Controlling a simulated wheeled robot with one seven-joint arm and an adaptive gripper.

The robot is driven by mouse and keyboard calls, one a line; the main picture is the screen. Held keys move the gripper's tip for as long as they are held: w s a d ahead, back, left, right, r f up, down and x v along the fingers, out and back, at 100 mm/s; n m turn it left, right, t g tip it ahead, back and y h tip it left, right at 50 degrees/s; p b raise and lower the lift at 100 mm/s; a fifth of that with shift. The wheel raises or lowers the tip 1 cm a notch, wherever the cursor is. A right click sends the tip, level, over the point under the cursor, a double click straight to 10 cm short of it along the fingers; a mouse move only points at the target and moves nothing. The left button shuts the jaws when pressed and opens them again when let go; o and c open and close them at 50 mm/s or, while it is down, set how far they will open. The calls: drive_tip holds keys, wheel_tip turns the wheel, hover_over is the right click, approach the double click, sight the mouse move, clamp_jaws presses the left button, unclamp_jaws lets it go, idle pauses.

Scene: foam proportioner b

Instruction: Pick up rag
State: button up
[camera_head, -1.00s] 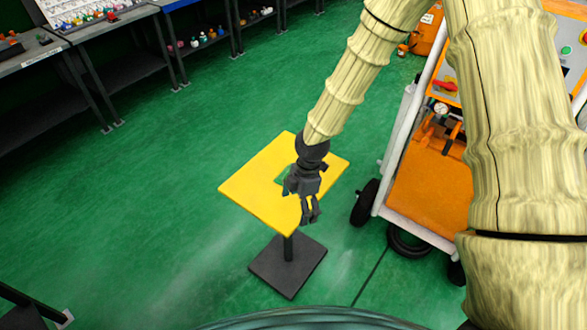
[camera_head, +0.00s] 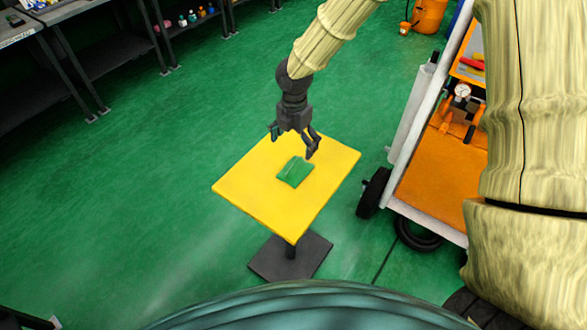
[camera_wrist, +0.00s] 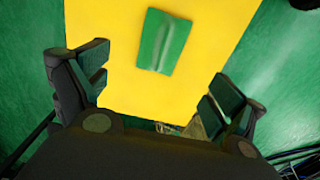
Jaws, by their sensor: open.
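The rag (camera_head: 295,171) is a small green folded cloth lying flat on the yellow table top (camera_head: 240,190), near its middle. In the wrist view the rag (camera_wrist: 164,41) lies ahead of my fingers, near the top of the picture, between their lines. My gripper (camera_head: 292,143) is above the far part of the table, behind the rag in the head view. Its fingers are spread wide and nothing is between them. In the wrist view my gripper (camera_wrist: 158,92) shows both fingers apart, and neither touches the rag. The whole rag is visible.
The table stands on one post with a dark square base (camera_head: 290,257). An orange and white wheeled cart (camera_head: 428,165) stands close on the right. Dark shelves (camera_head: 75,60) line the upper left. Green floor is open left of the table.

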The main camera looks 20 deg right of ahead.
drive_tip(key=shift+s+d+f, duration=0.1)
drive_tip(key=shift+s+f, duration=0.1)
drive_tip(key=shift+f, duration=0.1)
hover_over(295, 165)
drive_tip(key=f, duration=0.4)
drive_tip(key=shift+d+p, duration=0.2)
drive_tip(key=shift+p, duration=0.15)
drive_tip(key=shift+s+a+f, duration=0.1)
drive_tip(key=shift+f, duration=0.3)
drive_tip(key=shift+w+f+p, duration=0.15)
drive_tip(key=shift+f+p, duration=0.25)
drive_tip(key=shift+f, duration=0.85)
drive_tip(key=shift+w+f+p, duration=0.15)
drive_tip(key=shift+f+p, duration=0.25)
drive_tip(key=shift+f, duration=0.8)
drive_tip(key=shift+s, duration=0.15)
drive_tip(key=c, duration=1.4)
drive_tip(key=shift+c, duration=0.7)
